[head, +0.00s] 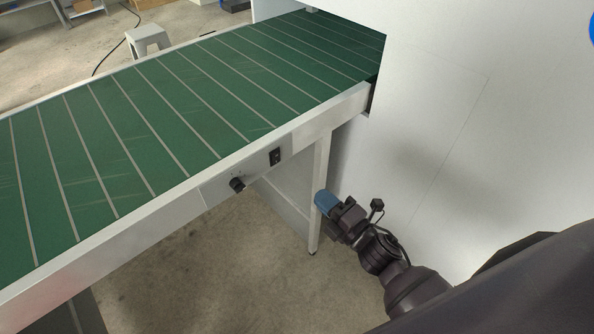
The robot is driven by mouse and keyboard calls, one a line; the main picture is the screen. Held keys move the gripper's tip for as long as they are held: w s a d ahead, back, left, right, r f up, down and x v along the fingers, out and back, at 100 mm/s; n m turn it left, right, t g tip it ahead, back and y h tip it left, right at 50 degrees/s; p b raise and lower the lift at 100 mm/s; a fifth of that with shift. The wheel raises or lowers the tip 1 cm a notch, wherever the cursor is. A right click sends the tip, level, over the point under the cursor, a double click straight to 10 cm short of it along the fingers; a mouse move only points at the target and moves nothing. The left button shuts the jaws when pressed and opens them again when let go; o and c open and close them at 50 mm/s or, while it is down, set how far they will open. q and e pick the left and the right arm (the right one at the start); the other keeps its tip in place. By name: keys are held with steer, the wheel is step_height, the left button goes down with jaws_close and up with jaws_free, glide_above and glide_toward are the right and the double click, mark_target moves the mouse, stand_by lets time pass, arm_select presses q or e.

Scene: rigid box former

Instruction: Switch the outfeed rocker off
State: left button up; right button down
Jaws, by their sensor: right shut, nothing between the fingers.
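The outfeed rocker (275,157) is a small black switch on the side rail of the green conveyor (180,110). Its on or off position is too small to tell. A black knob (237,184) sits to its left on the same rail panel. My right gripper (323,201), with blue at its end, is shut and empty. In the picture it is below and to the right of the rocker, in front of the conveyor's leg, apart from the rocker. My left gripper is not in view.
The white machine housing (450,110) fills the right side, and the belt runs into its opening. A metal conveyor leg (319,165) stands behind my right gripper. A grey stool (148,40) stands beyond the conveyor. The concrete floor below the rail is mostly clear.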

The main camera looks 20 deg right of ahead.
mark_target(278, 155)
steer(key=x, duration=1.2)
steer(key=shift+w+a, duration=0.1)
steer(key=shift+w, duration=0.15)
steer(key=shift+w+a+r, duration=0.1)
steer(key=shift+w+a, duration=0.05)
steer(key=shift+w, duration=0.3)
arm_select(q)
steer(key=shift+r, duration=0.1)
arm_select(e)
steer(key=shift+w, duration=0.1)
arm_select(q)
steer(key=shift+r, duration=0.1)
